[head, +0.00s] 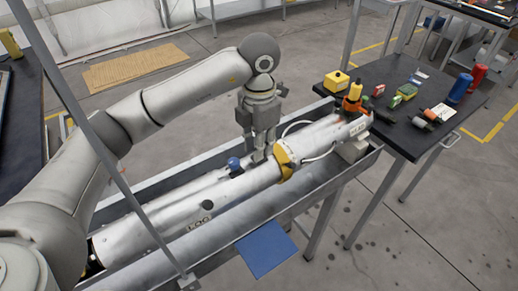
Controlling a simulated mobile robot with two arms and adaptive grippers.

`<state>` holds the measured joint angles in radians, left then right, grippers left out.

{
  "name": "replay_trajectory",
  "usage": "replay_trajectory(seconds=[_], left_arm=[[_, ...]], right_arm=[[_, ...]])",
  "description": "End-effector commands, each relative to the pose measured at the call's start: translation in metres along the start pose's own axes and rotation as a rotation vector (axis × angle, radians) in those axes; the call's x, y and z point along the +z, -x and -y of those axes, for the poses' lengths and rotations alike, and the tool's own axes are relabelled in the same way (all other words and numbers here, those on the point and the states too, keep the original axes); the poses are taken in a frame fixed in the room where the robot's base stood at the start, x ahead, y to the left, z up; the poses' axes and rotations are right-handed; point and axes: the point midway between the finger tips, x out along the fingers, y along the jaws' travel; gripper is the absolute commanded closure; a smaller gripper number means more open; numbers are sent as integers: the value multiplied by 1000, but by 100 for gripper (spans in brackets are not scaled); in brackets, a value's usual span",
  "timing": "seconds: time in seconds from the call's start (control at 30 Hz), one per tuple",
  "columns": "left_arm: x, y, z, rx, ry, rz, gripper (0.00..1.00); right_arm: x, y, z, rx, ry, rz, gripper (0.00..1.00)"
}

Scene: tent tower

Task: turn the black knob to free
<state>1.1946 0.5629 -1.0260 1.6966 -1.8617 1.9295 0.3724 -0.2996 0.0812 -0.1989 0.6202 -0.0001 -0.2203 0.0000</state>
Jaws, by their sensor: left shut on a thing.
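A long silver cylinder (240,187) lies along a grey metal trough, with a yellow band (286,158) around it. My left gripper (261,155) points down at the top of the cylinder, just left of the yellow band. Its fingers are close together, shut on a small part there, which looks to be the black knob; the fingers hide it almost fully. A blue knob (233,164) stands up on the cylinder just left of the gripper. My right gripper is not in view.
The trough (318,192) has raised side walls. A blue plate (266,249) sticks out at its front. A dark table (400,138) at the right holds a yellow box, red and blue cylinders and several small items. A thin grey post crosses the left side.

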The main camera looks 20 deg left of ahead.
Motion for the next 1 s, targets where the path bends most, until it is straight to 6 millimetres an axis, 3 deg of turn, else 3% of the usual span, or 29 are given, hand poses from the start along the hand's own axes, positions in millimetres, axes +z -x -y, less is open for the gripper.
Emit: replay_trajectory(seconds=[0.5, 1.0], left_arm=[[1, 0, 0, 1, 420, 3, 100], [0, 1, 0, 1, 562, 2, 100]], right_arm=[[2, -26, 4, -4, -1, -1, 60], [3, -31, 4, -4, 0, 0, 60]])
